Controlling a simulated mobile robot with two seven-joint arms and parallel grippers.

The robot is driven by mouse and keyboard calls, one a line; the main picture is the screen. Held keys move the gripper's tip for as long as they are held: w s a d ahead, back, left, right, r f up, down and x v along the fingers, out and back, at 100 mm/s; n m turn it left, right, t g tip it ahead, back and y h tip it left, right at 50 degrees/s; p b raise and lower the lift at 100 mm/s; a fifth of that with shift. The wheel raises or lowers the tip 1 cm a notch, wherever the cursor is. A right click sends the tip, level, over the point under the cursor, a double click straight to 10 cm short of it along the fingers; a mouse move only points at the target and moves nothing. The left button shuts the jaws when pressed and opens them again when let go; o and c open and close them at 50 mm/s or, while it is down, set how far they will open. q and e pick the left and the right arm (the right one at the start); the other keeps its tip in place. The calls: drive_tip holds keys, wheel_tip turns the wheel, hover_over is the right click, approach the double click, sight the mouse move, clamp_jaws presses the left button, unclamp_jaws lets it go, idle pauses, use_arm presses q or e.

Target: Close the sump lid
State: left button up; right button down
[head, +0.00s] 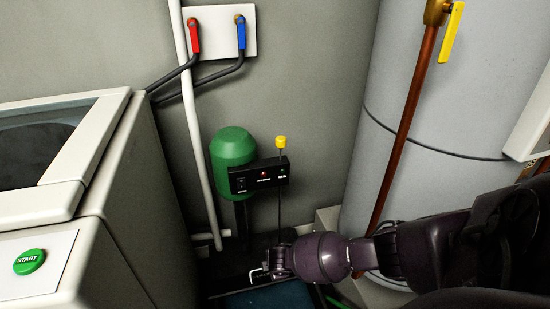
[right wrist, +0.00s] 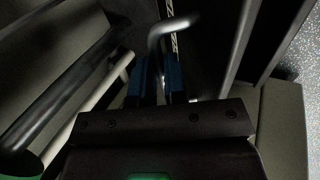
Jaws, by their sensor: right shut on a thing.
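My right gripper (head: 274,268) reaches in from the right at the bottom of the head view, low in front of the sump pump. It is shut on a bent grey metal handle (head: 258,275). In the right wrist view the handle (right wrist: 165,33) comes down between the blue finger pads of the right gripper (right wrist: 160,78). A dark blue flat surface (head: 262,299) shows at the bottom edge below the gripper. I cannot tell if it is the sump lid or the sump's inside. The lid's angle is unclear. My left gripper is not in view.
The green sump pump (head: 233,150) with its black control box (head: 259,177) and a yellow-tipped rod (head: 281,143) stands behind the gripper. A washer (head: 135,200) is on the left. A grey tank (head: 400,130) and copper pipe (head: 404,120) are on the right.

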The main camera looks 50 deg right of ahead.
drive_tip(key=s+a+f+b, duration=0.1)
drive_tip(key=s+a+f, duration=0.3)
drive_tip(key=s+f, duration=0.4)
drive_tip(key=shift+s+a+f, duration=0.15)
drive_tip(key=shift+a+f, duration=0.25)
drive_tip(key=shift+f, duration=0.1)
drive_tip(key=c, duration=1.7)
unclamp_jaws()
drive_tip(key=shift+w+r, duration=0.25)
drive_tip(key=shift+o, duration=1.1)
drive_tip(key=shift+w, duration=0.1)
drive_tip(key=shift+o, duration=1.2)
drive_tip(key=shift+r, duration=0.1)
drive_tip(key=shift+o, duration=0.4)
use_arm(q)
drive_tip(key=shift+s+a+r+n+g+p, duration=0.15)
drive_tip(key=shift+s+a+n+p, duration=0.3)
drive_tip(key=shift+p, duration=0.95)
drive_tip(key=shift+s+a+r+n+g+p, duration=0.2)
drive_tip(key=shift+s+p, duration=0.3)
drive_tip(key=shift+p, duration=0.9)
use_arm(e)
drive_tip(key=v, duration=1)
drive_tip(key=shift+s+r, duration=0.2)
drive_tip(key=shift+r, duration=0.15)
